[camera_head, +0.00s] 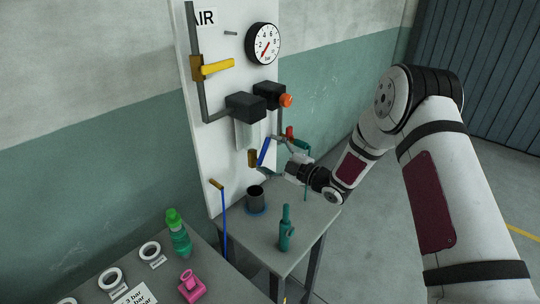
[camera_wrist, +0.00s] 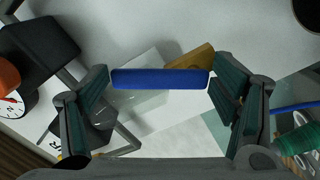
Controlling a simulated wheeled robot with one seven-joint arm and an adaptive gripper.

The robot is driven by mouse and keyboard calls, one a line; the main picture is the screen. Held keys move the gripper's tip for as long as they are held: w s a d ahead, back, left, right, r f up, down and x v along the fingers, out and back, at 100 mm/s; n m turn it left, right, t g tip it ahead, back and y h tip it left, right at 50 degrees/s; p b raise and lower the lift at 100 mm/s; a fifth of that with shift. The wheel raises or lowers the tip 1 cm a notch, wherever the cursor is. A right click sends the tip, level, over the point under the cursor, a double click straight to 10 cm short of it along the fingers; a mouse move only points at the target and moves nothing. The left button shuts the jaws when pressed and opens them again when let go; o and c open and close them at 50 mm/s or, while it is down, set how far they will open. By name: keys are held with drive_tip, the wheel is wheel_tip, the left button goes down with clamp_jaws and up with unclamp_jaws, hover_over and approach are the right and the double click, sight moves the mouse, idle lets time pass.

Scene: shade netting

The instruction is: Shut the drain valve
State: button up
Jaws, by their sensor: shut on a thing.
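The drain valve has a brass body (camera_head: 253,158) low on the white panel, below the filter housing. Its blue lever (camera_head: 264,152) slants up and to the right from the body. My gripper (camera_head: 286,164) is at the lever, in front of the panel. In the wrist view the blue lever (camera_wrist: 160,79) lies crosswise between the two fingers of my gripper (camera_wrist: 162,90), which is shut on it. Part of the brass body (camera_wrist: 192,59) shows behind the lever. The exact finger contact is small and partly hidden in the head view.
A yellow-handled valve (camera_head: 215,67), a round gauge (camera_head: 263,44) and black housings (camera_head: 245,107) sit higher on the panel. A dark cup (camera_head: 255,198) and a teal bottle-shaped item (camera_head: 286,230) stand on the small table below. A green bottle (camera_head: 178,234) stands at lower left.

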drive_tip(key=shift+w+d+f+m+b, duration=0.15)
drive_tip(key=shift+f+m+b, duration=0.6)
drive_tip(key=shift+m, duration=1.2)
drive_tip(key=shift+w+f+m+b, duration=0.1)
drive_tip(key=shift+f+m+b, duration=0.35)
drive_tip(key=shift+m+b, duration=1)
drive_tip(key=shift+w+d+f+m+b, duration=0.15)
drive_tip(key=shift+f+m+b, duration=0.35)
drive_tip(key=shift+m, duration=1.9)
drive_tip(key=shift+f, duration=0.1)
drive_tip(key=o, duration=1.7)
drive_tip(key=shift+a, duration=0.1)
drive_tip(key=v, duration=1.2)
drive_tip(key=shift+s, duration=0.1)
